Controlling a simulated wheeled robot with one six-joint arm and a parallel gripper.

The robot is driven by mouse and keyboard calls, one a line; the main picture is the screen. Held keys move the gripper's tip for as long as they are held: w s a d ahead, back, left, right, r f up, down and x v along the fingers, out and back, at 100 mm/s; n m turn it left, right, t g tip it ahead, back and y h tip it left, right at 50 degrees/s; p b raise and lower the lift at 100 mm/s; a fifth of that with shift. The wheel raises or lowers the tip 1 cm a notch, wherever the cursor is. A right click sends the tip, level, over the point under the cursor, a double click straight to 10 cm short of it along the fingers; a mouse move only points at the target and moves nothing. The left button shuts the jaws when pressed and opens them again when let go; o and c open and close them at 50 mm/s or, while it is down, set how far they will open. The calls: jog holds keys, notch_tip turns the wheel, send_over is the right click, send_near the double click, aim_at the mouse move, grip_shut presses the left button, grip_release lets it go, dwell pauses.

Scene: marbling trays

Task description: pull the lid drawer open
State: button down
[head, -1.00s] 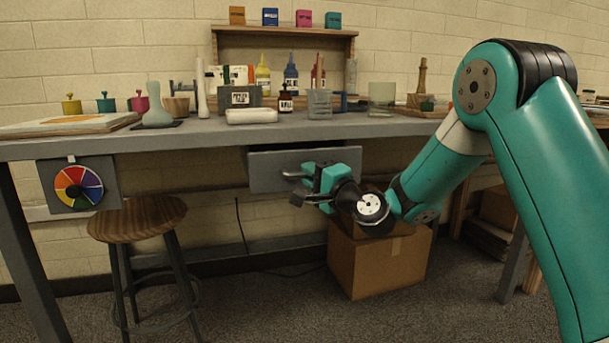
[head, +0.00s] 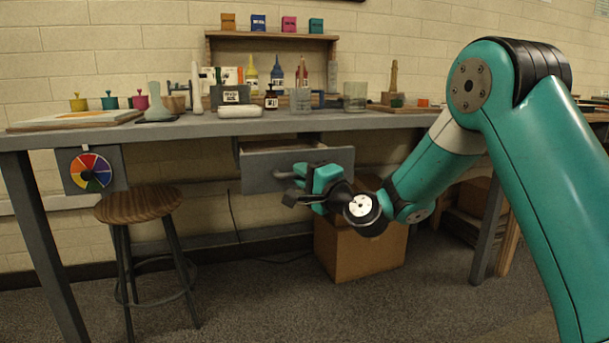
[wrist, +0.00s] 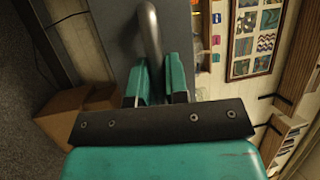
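The lid drawer (head: 258,174) is a grey drawer under the front edge of the workbench. It stands partly open, with a strip of its inside showing above the front panel. Its curved metal handle (head: 284,175) shows at the left of my gripper, and it also shows in the wrist view (wrist: 150,32). My teal gripper (head: 304,180) is at the drawer front. In the wrist view its two fingers (wrist: 157,82) lie on either side of the handle, closed on it. The handle's far end is hidden by the gripper.
The workbench (head: 200,127) holds bottles, jars and a white tray (head: 241,111). A cardboard box (head: 345,250) sits on the floor below my gripper. The floor in front is clear.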

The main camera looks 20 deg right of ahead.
jog(key=c, duration=1.4)
grip_release()
jog(key=shift+d, duration=0.25)
jog(key=shift+a, duration=0.15)
jog(key=b+v, duration=1)
jog(key=v, duration=0.7)
jog(key=shift+s+f, duration=0.1)
jog(key=shift+s, duration=0.1)
